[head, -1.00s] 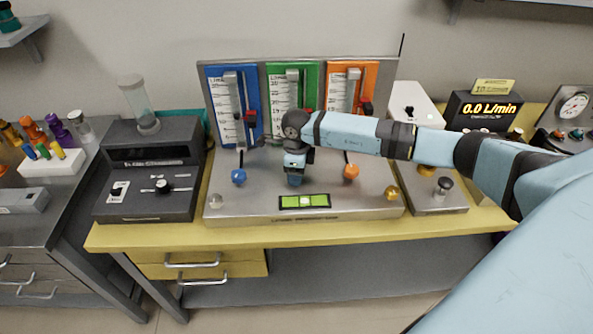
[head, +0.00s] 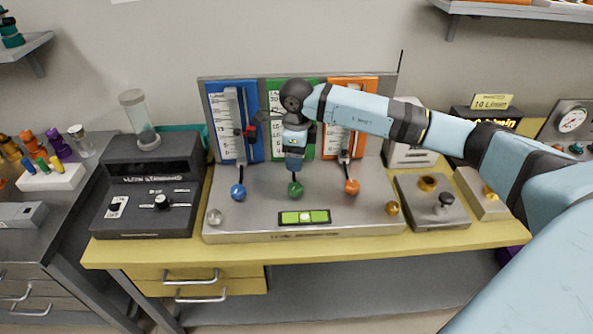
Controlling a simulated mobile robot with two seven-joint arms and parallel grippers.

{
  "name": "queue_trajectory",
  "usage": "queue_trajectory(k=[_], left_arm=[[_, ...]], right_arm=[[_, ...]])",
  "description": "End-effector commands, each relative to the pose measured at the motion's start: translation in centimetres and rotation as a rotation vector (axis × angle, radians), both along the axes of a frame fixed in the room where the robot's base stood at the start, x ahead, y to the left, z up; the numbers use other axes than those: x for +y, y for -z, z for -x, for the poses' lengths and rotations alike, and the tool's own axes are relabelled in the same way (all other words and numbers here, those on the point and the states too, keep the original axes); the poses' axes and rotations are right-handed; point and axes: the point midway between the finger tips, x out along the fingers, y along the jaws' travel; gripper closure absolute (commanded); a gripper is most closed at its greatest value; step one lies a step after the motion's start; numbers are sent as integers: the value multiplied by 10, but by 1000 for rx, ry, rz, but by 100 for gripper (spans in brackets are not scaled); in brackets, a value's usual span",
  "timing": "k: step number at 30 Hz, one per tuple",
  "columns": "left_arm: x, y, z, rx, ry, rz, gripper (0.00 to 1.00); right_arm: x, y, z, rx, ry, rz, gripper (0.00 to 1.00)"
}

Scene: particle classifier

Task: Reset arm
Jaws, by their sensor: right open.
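My right arm (head: 355,110) reaches in from the right across the flowmeter panel. Its gripper (head: 294,168) points down in front of the green panel section (head: 275,92), above the green knob (head: 295,190). It is open, and nothing shows held in it. The green knob is apart from it in the picture. My right arm hides much of the green and orange sections. My left gripper is not in view.
Blue (head: 238,192) and orange (head: 352,187) knobs stand on the metal base (head: 260,228), with a green level (head: 304,217) in front. A dark instrument (head: 145,215) stands left. A valve block (head: 440,218) stands right. The yellow bench front is clear.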

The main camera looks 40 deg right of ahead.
Motion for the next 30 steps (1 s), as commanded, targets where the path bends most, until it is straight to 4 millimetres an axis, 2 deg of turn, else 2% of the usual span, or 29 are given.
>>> queue_trajectory(k=[3,6,23,26,29,30], left_arm=[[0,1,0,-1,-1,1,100],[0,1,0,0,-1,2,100],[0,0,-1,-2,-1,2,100],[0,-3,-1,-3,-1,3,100],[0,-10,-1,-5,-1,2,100],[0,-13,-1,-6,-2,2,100]], right_arm=[[0,-13,0,-1,-1,1,31],[0,-18,0,-1,-1,0,31],[1,-19,0,1,-1,-4,31],[16,-13,5,11,-11,-59,31],[56,2,18,37,-28,-217,31],[80,8,27,55,-30,-314,31]])
